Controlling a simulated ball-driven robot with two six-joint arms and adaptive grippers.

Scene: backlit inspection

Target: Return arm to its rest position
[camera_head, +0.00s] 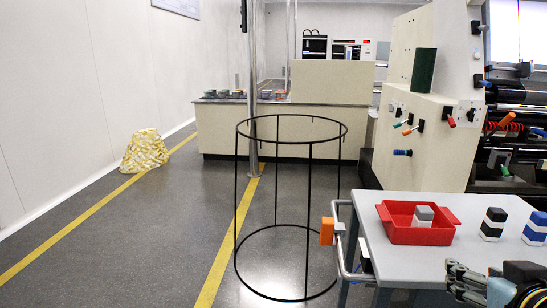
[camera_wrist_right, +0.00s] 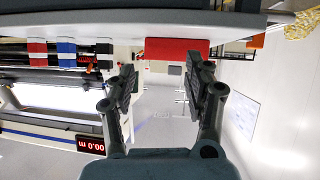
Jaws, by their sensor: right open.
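My right gripper (camera_head: 456,282) is at the lower right of the head view, beside the front of the table. In the right wrist view its two fingers (camera_wrist_right: 163,84) stand apart with nothing between them. That view is upside down, with the table's edge along the top. My left gripper is not in view.
A grey table (camera_head: 385,240) holds a red tray (camera_head: 447,226) with grey and white blocks (camera_head: 423,215) in it. A black-and-white stack (camera_head: 493,224) and a blue-and-white stack (camera_head: 536,228) stand right of it.

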